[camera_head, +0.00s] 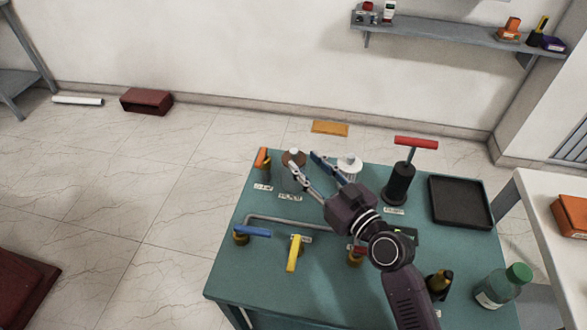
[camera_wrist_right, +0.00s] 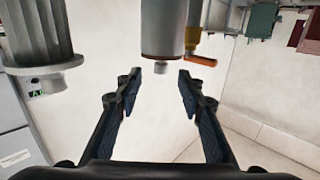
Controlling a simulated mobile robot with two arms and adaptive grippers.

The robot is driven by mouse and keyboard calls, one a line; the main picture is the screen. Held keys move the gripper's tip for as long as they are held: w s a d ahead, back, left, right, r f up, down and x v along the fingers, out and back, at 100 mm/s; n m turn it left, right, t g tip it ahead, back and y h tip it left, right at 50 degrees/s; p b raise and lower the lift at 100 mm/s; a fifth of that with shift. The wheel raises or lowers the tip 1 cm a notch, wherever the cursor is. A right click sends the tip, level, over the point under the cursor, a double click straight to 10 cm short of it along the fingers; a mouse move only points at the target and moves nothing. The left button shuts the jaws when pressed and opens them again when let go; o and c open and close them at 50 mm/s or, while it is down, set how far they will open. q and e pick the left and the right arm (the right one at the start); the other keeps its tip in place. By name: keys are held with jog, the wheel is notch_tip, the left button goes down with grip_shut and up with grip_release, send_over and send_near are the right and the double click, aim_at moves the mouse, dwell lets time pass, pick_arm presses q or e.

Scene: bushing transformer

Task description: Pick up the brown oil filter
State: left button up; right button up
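The brown oil filter (camera_head: 291,159) stands upright near the far left of the teal table (camera_head: 225,270), with a pale knob on top. In the right wrist view the filter (camera_wrist_right: 163,30) is a grey-brown cylinder with a reddish rim and a small stub, just beyond the fingertips. My right gripper (camera_head: 303,161) reaches across the table towards it with its two fingers spread. In the right wrist view the gripper (camera_wrist_right: 160,78) is open and empty, its fingers on either side of the filter's line. I cannot tell whether they touch it. My left gripper is not in view.
A white filter (camera_head: 349,165) stands right of the brown one; an orange-handled valve (camera_head: 263,160) stands left. A black pump with a red handle (camera_head: 415,142), a black tray (camera_head: 459,202), a blue-handled valve (camera_head: 252,231), a yellow-handled valve (camera_head: 293,253) and a bottle (camera_head: 502,287) share the table.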

aim_at(296, 155)
jog(key=shift+w+a+r, duration=0.15)
jog(key=shift+w+a, duration=0.25)
jog(key=shift+w, duration=0.05)
jog(key=p+x, duration=0.1)
jog(key=x, duration=0.2)
jog(key=shift+w+a, duration=0.2)
jog(key=shift+w, duration=0.15)
jog(key=shift+w+a, duration=0.2)
jog(key=shift+w, duration=0.1)
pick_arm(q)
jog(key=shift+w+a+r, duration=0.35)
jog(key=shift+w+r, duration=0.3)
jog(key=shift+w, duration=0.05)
pick_arm(e)
jog(key=shift+f, duration=0.2)
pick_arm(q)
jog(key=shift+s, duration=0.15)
pick_arm(e)
jog(key=shift+c, duration=0.7)
grip_shut()
